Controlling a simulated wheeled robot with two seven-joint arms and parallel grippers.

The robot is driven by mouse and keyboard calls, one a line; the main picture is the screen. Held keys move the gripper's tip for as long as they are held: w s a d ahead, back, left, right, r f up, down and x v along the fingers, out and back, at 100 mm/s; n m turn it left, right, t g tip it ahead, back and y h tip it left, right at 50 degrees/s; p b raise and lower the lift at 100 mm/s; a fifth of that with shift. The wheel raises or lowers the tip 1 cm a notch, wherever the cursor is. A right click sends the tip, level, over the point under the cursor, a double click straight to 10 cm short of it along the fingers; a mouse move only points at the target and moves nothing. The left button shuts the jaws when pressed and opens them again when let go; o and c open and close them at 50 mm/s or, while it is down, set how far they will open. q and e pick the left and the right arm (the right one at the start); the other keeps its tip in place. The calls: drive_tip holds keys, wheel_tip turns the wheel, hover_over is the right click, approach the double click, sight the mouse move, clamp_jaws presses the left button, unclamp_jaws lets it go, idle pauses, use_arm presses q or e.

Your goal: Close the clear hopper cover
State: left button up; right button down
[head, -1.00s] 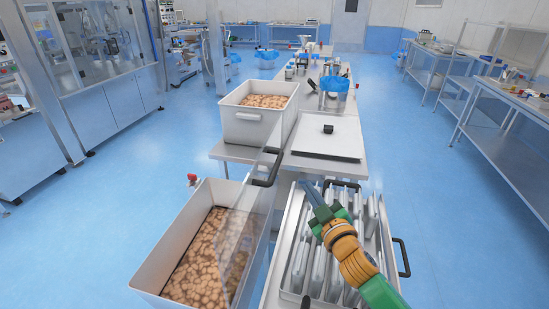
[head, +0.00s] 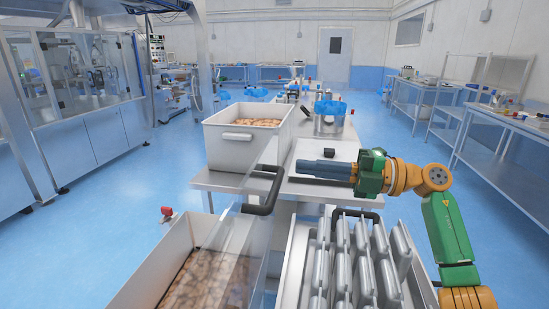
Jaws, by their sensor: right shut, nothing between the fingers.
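The clear hopper cover (head: 232,238) stands open and steeply tilted along the right side of the white hopper (head: 143,262). Its black bar handle (head: 263,192) is at the top edge. Brown snacks (head: 200,280) show in the hopper, partly through the clear panel. My right gripper (head: 299,168), green and orange with dark blue-grey fingers, is shut and empty. Its fingers point left, with the tips just right of and slightly above the handle in the picture. A small gap shows between them; the depth is hard to tell. My left gripper is out of view.
A tray of upright silver pouches (head: 352,262) lies right of the hopper, below my right arm. Behind stands a table with a white bin of snacks (head: 235,143) and a white lid (head: 325,152). A red knob (head: 167,211) sits by the hopper's left side.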

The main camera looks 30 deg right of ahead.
sight(258, 161)
drive_tip(key=p+x, duration=0.2)
drive_tip(key=x, duration=0.4)
drive_tip(key=shift+r, duration=0.2)
drive_tip(key=shift+w+a+f, duration=0.15)
drive_tip(key=shift+w+a, duration=0.15)
drive_tip(key=shift+a, duration=0.05)
